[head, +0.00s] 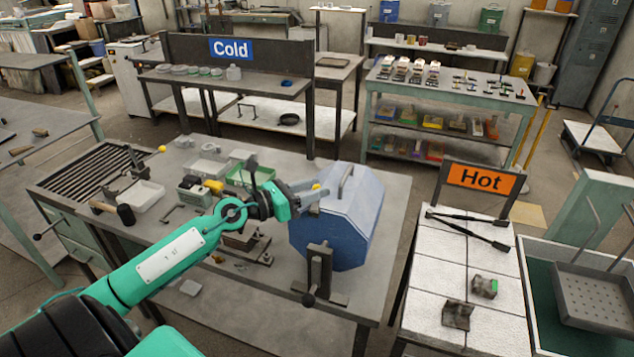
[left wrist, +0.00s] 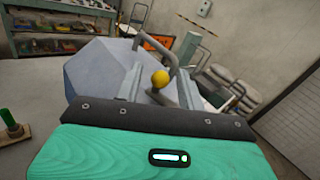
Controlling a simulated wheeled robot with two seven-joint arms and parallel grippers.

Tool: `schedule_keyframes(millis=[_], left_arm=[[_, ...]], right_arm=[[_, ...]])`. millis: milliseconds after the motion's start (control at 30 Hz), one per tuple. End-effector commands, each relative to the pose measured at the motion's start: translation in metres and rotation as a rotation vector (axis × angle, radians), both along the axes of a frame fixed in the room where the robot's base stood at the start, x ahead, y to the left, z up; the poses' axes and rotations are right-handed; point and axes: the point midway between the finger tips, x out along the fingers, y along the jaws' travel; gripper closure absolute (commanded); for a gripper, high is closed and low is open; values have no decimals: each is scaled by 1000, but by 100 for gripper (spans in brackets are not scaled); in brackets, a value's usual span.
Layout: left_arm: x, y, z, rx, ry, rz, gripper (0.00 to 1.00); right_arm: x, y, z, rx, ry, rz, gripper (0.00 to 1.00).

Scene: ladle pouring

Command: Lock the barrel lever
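The blue-grey, many-sided barrel (head: 338,222) stands on the workbench, with a grey handle on top. Its lever has a yellow knob (head: 316,187) at the barrel's left upper side. My left gripper (head: 308,194) reaches in from the left and is right at the lever. In the left wrist view the barrel (left wrist: 92,70) fills the left middle. The yellow knob (left wrist: 160,77) shows between my two grey fingers, which stand apart. I cannot tell whether either finger touches the lever. My right gripper is not in view.
A clamp stand (head: 319,272) stands just before the barrel. White and green bins (head: 140,195) and a mallet (head: 112,210) lie left on the bench. The "Hot" table (head: 465,265) with tongs is at right, across a gap. The "Cold" table (head: 225,85) is behind.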

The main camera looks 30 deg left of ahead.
Motion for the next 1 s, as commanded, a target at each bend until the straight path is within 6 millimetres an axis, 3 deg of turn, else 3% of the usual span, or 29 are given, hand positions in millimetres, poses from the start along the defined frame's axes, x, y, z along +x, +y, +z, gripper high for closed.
schedule_keyframes(millis=[500, 533, 733, 1000], left_arm=[[11, -7, 0, 0, 0, -1, 61], [11, -7, 0, 0, 0, -1, 63], [11, -7, 0, 0, 0, -1, 100], [13, -7, -4, 1, -1, -20, 100]], right_arm=[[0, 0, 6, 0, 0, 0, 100], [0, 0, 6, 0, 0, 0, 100], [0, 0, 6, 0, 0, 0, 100], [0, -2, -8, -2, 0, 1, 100]])
